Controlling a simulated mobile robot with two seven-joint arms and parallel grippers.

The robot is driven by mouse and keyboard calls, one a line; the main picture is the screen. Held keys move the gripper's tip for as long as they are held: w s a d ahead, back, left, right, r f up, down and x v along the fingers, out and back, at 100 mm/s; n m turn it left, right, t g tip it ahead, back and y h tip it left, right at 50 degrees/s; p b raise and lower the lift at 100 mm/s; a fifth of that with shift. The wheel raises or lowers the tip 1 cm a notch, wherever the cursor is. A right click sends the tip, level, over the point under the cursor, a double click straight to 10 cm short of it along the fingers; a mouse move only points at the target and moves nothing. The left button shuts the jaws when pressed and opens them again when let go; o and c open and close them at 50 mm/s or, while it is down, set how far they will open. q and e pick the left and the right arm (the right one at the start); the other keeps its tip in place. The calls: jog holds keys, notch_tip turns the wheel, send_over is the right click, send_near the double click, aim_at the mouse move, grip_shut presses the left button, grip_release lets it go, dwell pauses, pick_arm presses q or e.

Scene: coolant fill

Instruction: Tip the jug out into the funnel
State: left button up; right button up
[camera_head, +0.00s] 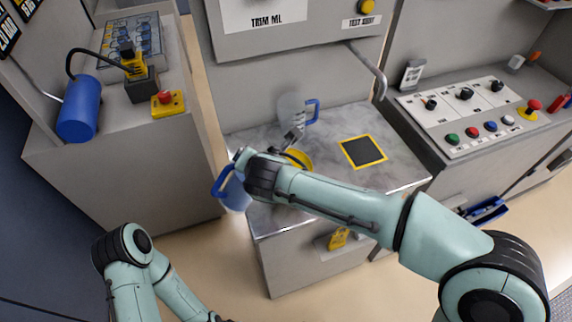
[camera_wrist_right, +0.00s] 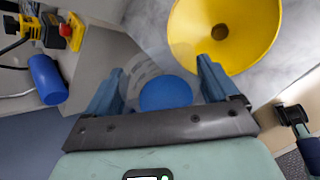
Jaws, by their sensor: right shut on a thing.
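A translucent jug (camera_head: 237,196) with blue liquid and a blue handle hangs at my right gripper, just left of the marble-topped bench. In the right wrist view its blue content (camera_wrist_right: 165,94) shows between the fingers of my right gripper (camera_wrist_right: 160,82), which is shut on it. The yellow funnel (camera_wrist_right: 222,35) lies just beyond the fingers, beside the jug. In the head view the funnel (camera_head: 299,157) is partly hidden behind my right arm. My left arm is low at the left; its gripper is at the bottom frame edge, too little shown to judge.
A second clear jug (camera_head: 291,107) with a blue handle stands on the bench (camera_head: 335,120) behind the funnel. A black pad with a yellow border (camera_head: 362,152) lies right of it. A bent pipe (camera_head: 371,70) overhangs the bench.

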jog(key=shift+w+d+r+m+g+y+p, duration=0.2)
jog(key=shift+d+r+m+g+y+p, duration=0.3)
jog(key=shift+p, duration=0.85)
jog(key=shift+w+r+y+p, duration=0.15)
jog(key=shift+y+p, duration=0.25)
jog(key=shift+p, duration=0.4)
jog(key=shift+f, duration=0.2)
pick_arm(q)
jog(key=r, duration=0.1)
jog(key=w+r, duration=0.1)
jog(key=r, duration=0.3)
jog(key=shift+w+r, duration=0.15)
jog(key=shift+w, duration=0.25)
jog(key=shift+w+r+p, duration=0.15)
jog(key=shift+r+p, duration=0.1)
jog(key=shift+p, duration=0.2)
pick_arm(e)
jog(key=shift+d+f+g+y, duration=0.1)
jog(key=shift+g+y, duration=0.2)
pick_arm(q)
jog(key=shift+w+r, duration=0.15)
jog(key=shift+r, duration=0.15)
pick_arm(e)
jog(key=shift+f, duration=0.15)
